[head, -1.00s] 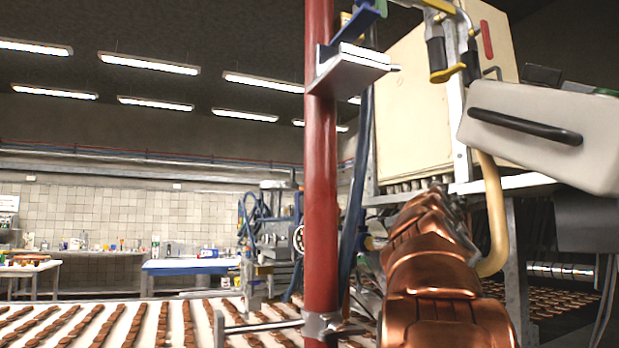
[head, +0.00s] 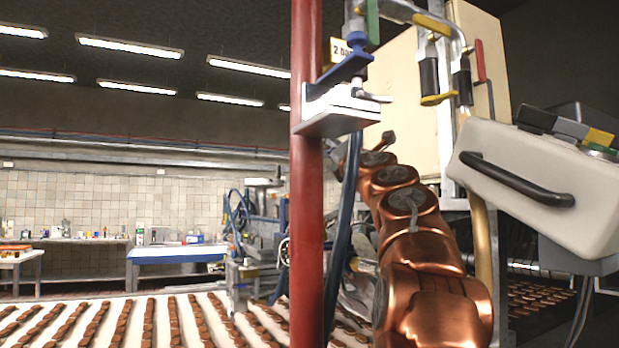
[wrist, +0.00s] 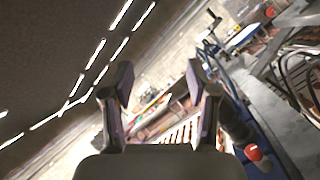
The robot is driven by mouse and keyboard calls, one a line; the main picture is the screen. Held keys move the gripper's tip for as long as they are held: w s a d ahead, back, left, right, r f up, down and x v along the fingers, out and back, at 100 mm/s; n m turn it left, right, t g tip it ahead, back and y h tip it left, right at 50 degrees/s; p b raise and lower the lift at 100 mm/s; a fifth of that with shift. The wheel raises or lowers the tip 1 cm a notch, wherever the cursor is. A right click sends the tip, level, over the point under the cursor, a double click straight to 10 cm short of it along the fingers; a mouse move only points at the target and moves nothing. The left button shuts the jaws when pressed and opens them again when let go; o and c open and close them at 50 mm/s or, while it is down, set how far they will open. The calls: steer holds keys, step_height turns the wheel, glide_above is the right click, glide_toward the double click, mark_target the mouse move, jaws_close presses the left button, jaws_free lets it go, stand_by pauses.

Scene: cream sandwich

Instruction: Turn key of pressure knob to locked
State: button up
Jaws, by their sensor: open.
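My gripper (wrist: 158,78) shows in the wrist view with its two fingers spread and nothing between them. It points toward the far room and the conveyor. In the head view my arm reaches up and left, and its end is partly hidden behind the red post. A red round knob (wrist: 254,152) shows small and blurred at the lower right of the wrist view, apart from the fingers. I cannot tell whether it is the pressure knob, and I make out no key.
A red post (head: 308,230) stands left of my arm, with a white bracket (head: 338,110) on it. A cream cabinet (head: 410,100) and a grey box with a black handle (head: 545,190) stand to the right. The conveyor (head: 140,318) carries rows of brown biscuits.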

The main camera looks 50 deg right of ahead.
steer(key=w+d+f+n+g+y+p, duration=0.1)
steer(key=w+f+n, duration=0.1)
steer(key=w+n, duration=0.1)
steer(key=w+d+f+n+g+y+p, duration=0.1)
steer(key=w+f+n+p, duration=0.1)
steer(key=w+f+n, duration=0.1)
steer(key=w+d+f+n+g+y+p, duration=0.1)
steer(key=w+f+n+p, duration=0.1)
steer(key=w+f+n, duration=0.1)
steer(key=shift+w+n+g+y, duration=0.3)
steer(key=shift+w+n+y, duration=0.1)
steer(key=shift+w+n, duration=0.5)
steer(key=shift+p+x, duration=0.45)
steer(key=shift+x, duration=0.35)
steer(key=shift+f, duration=0.15)
jaws_close()
